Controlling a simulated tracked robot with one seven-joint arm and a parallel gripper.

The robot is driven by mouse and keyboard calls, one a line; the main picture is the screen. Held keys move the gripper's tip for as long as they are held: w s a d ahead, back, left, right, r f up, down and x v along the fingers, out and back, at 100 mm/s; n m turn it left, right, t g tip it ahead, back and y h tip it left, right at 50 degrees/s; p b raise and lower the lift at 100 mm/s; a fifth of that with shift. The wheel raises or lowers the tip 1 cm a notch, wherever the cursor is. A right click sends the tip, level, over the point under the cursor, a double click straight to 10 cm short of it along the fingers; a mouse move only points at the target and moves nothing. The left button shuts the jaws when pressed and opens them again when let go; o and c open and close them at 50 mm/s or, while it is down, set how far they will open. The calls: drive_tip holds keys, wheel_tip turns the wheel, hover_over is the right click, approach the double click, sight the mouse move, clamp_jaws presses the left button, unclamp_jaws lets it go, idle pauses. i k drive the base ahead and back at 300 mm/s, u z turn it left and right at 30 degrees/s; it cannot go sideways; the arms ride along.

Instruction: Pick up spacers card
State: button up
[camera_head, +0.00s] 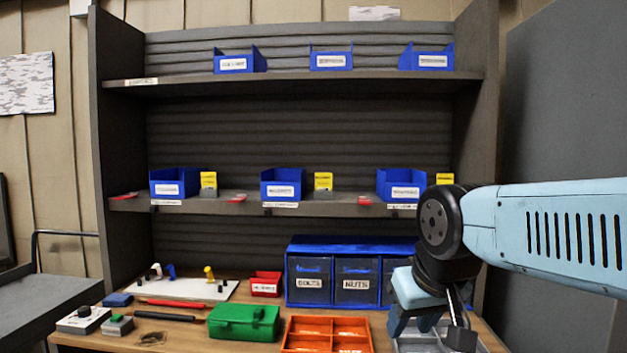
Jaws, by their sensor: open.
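Three yellow cards stand in small grey holders on the middle shelf, each to the right of a blue bin: a left card (208,180), a middle card (323,180) and a right card (445,179). The right card is partly hidden by my arm. Their print is too small to read, so I cannot tell which is the spacers card. My gripper (430,332) is open and points down over the right of the bench, well below and in front of the shelf. I see nothing held in it.
Blue bins (175,184) and red tags stand along the shelf (230,206). On the bench are a blue drawer unit (335,246), an orange tray (318,338), a green case (243,322) and a grey tray beneath my gripper. Shelf side walls (121,130) bound both ends.

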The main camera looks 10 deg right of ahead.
sight(442, 178)
drive_tip(key=z, duration=0.85)
drive_tip(key=k, duration=1.15)
drive_tip(key=z, duration=0.4)
drive_tip(key=i, duration=2.2)
drive_tip(key=u, duration=0.75)
